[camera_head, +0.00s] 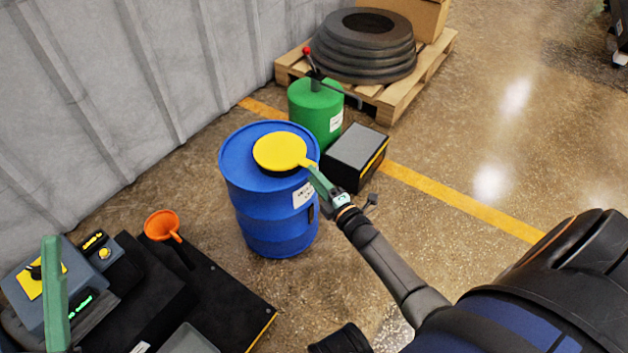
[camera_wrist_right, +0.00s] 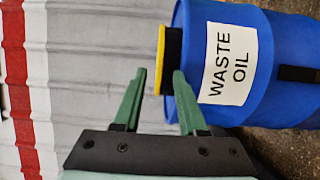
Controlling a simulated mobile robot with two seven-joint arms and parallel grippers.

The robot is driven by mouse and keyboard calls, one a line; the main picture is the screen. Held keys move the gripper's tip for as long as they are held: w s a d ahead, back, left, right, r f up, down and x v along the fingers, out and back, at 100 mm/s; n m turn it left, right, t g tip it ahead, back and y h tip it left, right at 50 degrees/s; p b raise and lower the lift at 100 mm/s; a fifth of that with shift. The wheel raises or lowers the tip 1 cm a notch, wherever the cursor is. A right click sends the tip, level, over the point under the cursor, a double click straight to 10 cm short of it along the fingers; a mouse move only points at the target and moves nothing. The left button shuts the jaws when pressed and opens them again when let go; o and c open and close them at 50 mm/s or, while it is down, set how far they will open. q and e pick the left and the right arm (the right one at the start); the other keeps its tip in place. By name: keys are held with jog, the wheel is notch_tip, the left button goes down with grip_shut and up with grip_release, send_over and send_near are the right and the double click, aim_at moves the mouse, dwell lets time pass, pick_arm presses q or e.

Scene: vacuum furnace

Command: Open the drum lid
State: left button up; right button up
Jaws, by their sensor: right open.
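The blue drum (camera_head: 268,215) stands upright on the floor, with a round yellow lid (camera_head: 278,150) lying flat over its top. The wrist view shows the yellow lid (camera_wrist_right: 161,60) edge-on above a black collar (camera_wrist_right: 174,62), beside the drum's white "WASTE OIL" label (camera_wrist_right: 228,62). My right gripper (camera_head: 312,170) is at the lid's tab on the drum's right rim. Its green fingers (camera_wrist_right: 159,72) are apart, with the lid edge just beyond their tips; I cannot tell whether they touch. My left gripper (camera_head: 54,290) shows only as a green finger at lower left.
An orange funnel (camera_head: 162,226) lies on a black platform (camera_head: 225,290) left of the drum. A green canister (camera_head: 315,108) and a black box (camera_head: 357,158) stand close behind it. A pallet (camera_head: 425,72) with black rings (camera_head: 362,48) is farther back.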

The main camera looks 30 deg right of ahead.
jog(key=shift+w, duration=0.4)
jog(key=shift+c, duration=0.3)
grip_shut()
dwell(0.9)
